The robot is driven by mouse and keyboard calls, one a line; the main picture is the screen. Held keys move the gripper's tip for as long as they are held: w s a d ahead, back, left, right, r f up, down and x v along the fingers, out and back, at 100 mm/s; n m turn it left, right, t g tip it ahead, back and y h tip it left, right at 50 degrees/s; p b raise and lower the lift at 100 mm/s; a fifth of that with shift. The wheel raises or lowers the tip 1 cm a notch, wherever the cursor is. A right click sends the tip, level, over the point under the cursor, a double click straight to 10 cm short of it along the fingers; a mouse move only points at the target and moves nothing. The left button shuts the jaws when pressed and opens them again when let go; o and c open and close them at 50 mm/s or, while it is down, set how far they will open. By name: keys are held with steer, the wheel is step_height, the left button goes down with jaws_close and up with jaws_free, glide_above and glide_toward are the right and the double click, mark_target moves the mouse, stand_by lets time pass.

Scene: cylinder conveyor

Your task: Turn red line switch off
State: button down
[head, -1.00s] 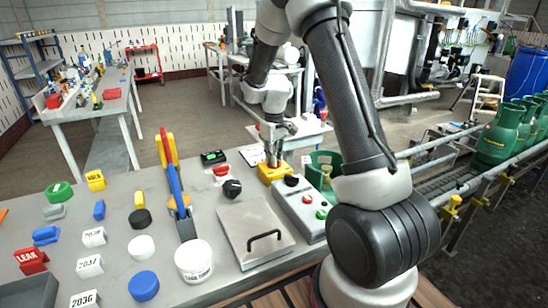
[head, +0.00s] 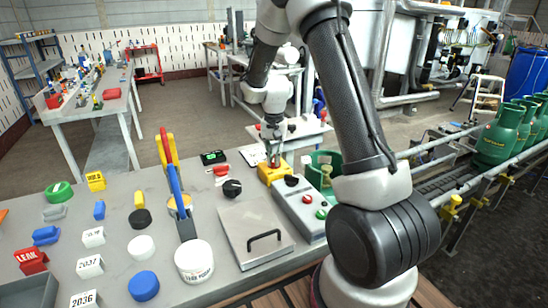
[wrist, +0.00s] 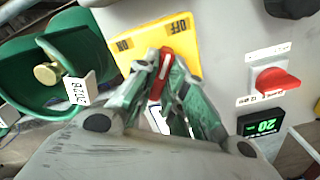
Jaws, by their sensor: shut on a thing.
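A yellow switch box (head: 283,174) sits at the back right of the grey bench; its face, marked ON and OFF, fills the middle of the wrist view (wrist: 188,50). A red switch handle (wrist: 160,74) stands on that face, with ON to its left and OFF to its upper right in the picture. My gripper (wrist: 163,62) is shut on the handle, with its green-grey fingers on either side. In the head view my gripper (head: 272,158) comes down onto the yellow box from above. The fingers hide part of the handle.
A second red knob (wrist: 276,80) on a white plate and a green-lit display (wrist: 261,122) are right of the yellow face. A conveyor (head: 455,180) runs at the right.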

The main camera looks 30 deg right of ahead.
mark_target(274, 158)
steer(key=shift+m, duration=1)
steer(key=c, duration=1.5)
jaws_free()
steer(key=shift+r, duration=0.15)
step_height(274, 158, up, 12)
steer(key=shift+f, duration=0.1)
